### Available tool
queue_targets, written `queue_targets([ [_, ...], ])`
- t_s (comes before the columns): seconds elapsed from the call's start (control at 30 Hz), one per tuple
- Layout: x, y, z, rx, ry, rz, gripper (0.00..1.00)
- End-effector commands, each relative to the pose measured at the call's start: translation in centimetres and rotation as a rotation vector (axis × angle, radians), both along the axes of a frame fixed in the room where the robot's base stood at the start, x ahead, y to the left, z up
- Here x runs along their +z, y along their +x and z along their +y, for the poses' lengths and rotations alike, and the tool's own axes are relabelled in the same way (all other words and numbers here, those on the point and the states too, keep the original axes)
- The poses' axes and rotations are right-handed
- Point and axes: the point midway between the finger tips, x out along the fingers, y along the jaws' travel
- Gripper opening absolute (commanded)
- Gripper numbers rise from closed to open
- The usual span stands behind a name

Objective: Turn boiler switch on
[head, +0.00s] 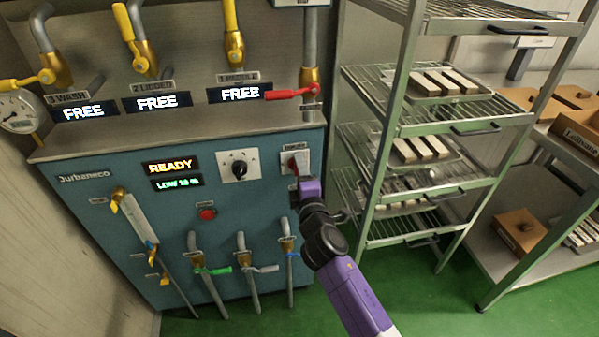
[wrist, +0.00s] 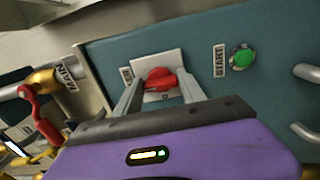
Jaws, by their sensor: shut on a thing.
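The boiler switch is a red rotary knob on a white plate (head: 303,160) at the right side of the teal boiler panel (head: 110,210). In the wrist view the red knob (wrist: 165,78) sits between the two grey fingers of my gripper (wrist: 161,84). My gripper is shut on this knob. In the head view my purple gripper (head: 308,188) reaches up to the plate from below and hides part of it. The label beside the knob is partly hidden by a finger. The panel displays (head: 170,166) read READY and LOW with a small number.
A green START button (wrist: 243,57) is beside the switch. A black dial (head: 239,168) and a red button (head: 207,213) are to its left. A red valve handle (head: 290,93) juts out above. A wire rack (head: 400,130) with trays stands close on the right.

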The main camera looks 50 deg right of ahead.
Motion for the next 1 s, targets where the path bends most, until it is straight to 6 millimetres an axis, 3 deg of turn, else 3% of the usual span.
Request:
queue_targets([
  [0.37, -0.1, -0.1, -0.1, -0.003, 0.007, -0.001, 0.07],
  [0.4, -0.1, -0.1, -0.1, -0.003, 0.007, -0.001, 0.53],
  [0.5, -0.1, -0.1, -0.1, -0.002, 0.006, -0.002, 0.69],
  [0.83, -0.1, -0.2, 0.1, -0.001, 0.004, -0.001, 0.69],
  [1.0, -0.3, -1.7, 1.1, 0.001, 0.004, -0.001, 0.69],
])
